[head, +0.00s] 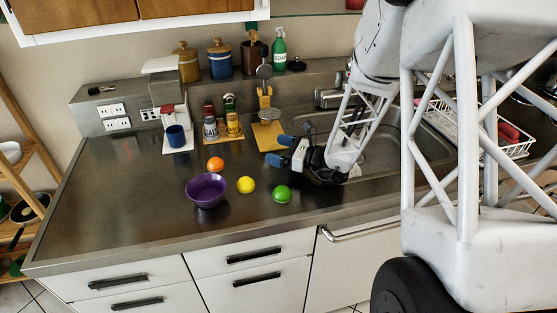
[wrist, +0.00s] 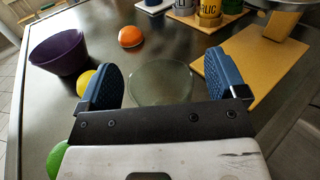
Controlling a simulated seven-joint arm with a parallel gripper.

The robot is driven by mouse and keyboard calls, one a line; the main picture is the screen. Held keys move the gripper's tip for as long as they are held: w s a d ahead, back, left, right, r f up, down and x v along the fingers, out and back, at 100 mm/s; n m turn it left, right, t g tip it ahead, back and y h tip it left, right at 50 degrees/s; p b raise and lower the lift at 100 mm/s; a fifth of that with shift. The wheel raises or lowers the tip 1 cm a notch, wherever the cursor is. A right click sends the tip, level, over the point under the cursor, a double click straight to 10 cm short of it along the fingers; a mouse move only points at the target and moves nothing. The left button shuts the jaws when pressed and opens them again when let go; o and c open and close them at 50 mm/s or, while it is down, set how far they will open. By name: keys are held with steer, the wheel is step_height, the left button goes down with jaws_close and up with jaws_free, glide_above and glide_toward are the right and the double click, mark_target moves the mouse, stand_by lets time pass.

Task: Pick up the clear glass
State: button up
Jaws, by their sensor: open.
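The clear glass (wrist: 160,84) shows in the wrist view as a see-through, round-rimmed shape on the dark counter. It lies between the two blue finger pads of my gripper (wrist: 165,76), with a visible gap on each side. How deep the fingers sit beside it is hard to tell, and its lower part is hidden by the gripper body. In the head view my gripper (head: 281,150) is open, low over the counter in front of the yellow board, fingers pointing left. I cannot make out the glass clearly in the head view.
A purple bowl (head: 206,191), orange ball (head: 215,164), yellow ball (head: 245,185) and green ball (head: 282,194) lie left and front of my gripper. A yellow board (head: 270,137), jars (head: 211,128) and a blue mug (head: 176,136) stand behind. The left counter is clear.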

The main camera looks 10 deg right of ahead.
steer(key=shift+c, duration=0.4)
steer(key=c, duration=1)
steer(key=shift+r, duration=0.1)
steer(key=shift+r, duration=4.9)
steer(key=shift+w+d+f, duration=0.2)
steer(key=shift+w+f, duration=0.25)
steer(key=shift+f, duration=0.9)
steer(key=shift+w+d+f, duration=0.15)
steer(key=shift+w+f, duration=0.35)
steer(key=shift+f, duration=0.8)
steer(key=shift+w+d+f, duration=0.2)
steer(key=shift+w+f, duration=0.25)
steer(key=shift+f, duration=0.9)
